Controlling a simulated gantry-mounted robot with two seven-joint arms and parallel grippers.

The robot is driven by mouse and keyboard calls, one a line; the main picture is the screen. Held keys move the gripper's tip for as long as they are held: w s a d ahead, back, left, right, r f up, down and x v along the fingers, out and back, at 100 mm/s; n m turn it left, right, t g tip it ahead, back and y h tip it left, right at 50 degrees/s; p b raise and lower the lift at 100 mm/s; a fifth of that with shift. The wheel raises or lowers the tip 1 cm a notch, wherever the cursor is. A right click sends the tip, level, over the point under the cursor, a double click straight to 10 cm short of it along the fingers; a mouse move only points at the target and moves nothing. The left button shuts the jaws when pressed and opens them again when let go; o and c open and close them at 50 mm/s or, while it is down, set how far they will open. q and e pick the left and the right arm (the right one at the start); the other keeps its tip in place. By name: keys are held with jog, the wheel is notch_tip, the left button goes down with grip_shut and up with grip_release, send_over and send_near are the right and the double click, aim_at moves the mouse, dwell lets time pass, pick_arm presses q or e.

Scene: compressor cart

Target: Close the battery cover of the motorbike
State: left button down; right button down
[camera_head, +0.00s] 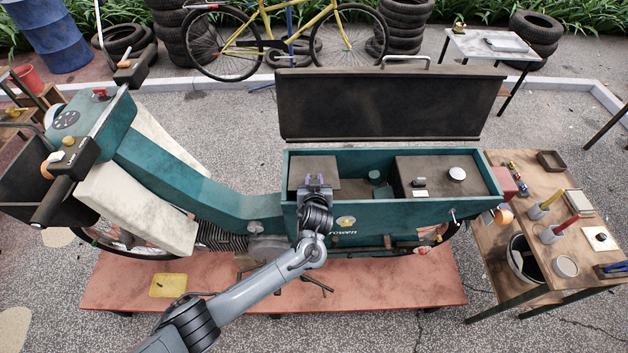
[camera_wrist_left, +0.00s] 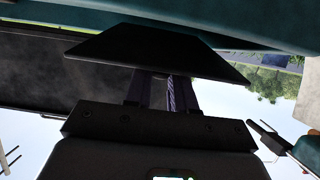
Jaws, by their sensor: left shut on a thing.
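The motorbike's teal body box (camera_head: 400,212) is open at the top. A small dark flat panel (camera_head: 322,164), which looks like the battery cover, is at the box's left end. My left gripper (camera_head: 316,181) is at its near edge, shut on it. In the left wrist view the panel (camera_wrist_left: 155,50) spreads beyond the finger tips of my left gripper (camera_wrist_left: 163,80). The fingers hide part of the panel's near side. I cannot tell whether it lies fully flat. My right gripper is not in view.
A large dark lid (camera_head: 390,103) stands raised behind the box. A second dark panel (camera_head: 430,167) covers the box's right part. A wooden table (camera_head: 505,245) with tools and cups stands at the right. The motorbike stands on a low red platform (camera_head: 390,288).

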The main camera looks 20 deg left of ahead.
pick_arm(q)
jog(key=shift+s+d+f, duration=0.1)
jog(key=shift+s+f, duration=0.1)
jog(key=shift+f, duration=0.4)
jog(key=shift+s+f+b, duration=0.3)
jog(key=shift+f+b, duration=0.45)
jog(key=shift+f, duration=0.2)
jog(key=c, duration=1)
grip_release()
jog(key=shift+r, duration=0.1)
jog(key=shift+s+d+r, duration=0.15)
jog(key=shift+s+r, duration=0.05)
jog(key=shift+s, duration=0.15)
jog(key=p+v, duration=0.1)
jog(key=v, duration=0.9)
jog(key=shift+f, duration=0.15)
